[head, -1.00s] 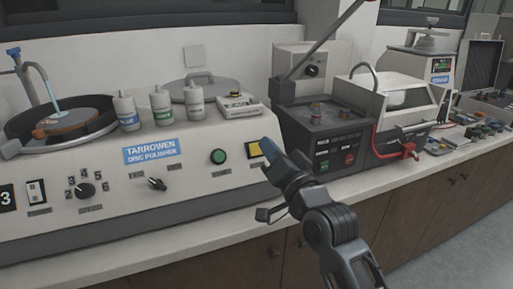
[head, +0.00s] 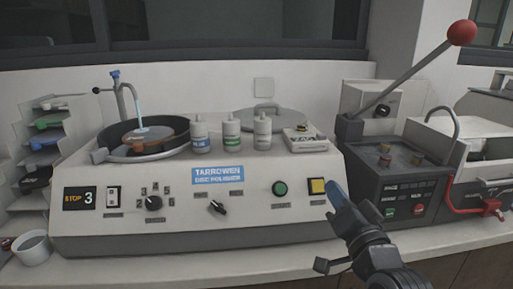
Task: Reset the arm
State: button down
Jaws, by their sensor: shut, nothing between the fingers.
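My gripper (head: 333,192) is at the right of centre in the head view, in front of the right end of the disc polisher (head: 110,232). It points up, and its blue fingers are together with nothing seen between them. The fingertips appear just right of the polisher's yellow button (head: 317,186); I cannot tell whether they touch the panel. My wrist and forearm run down to the bottom edge of the picture.
The black mounting press (head: 405,185) with a red-knobbed lever (head: 461,32) stands right of my gripper. Bottles, including a green-banded one (head: 232,133), stand on the polisher. A white cup (head: 33,248) and a stacked rack (head: 55,135) are at the left.

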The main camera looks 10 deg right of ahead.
jog(key=s+a+f+g+h, duration=0.1)
jog(key=s+f, duration=0.3)
jog(key=s, duration=0.4)
jog(key=s+a+f+n+g, duration=0.1)
jog(key=s+f, duration=0.4)
jog(key=s, duration=0.3)
jog(key=s+a+f+h, duration=0.1)
jog(key=s+f, duration=0.3)
jog(key=s, duration=0.4)
jog(key=s+d+r+n+g, duration=0.1)
jog(key=s+n, duration=0.2)
jog(key=s, duration=0.8)
jog(key=s+d+r+n+g, duration=0.1)
jog(key=s+d+n+g, duration=0.1)
jog(key=s, duration=0.9)
jog(key=shift+r+n+y, duration=0.3)
jog(key=shift+r+n, duration=0.05)
jog(key=shift+n, duration=0.25)
jog(key=shift+s+a, duration=0.1)
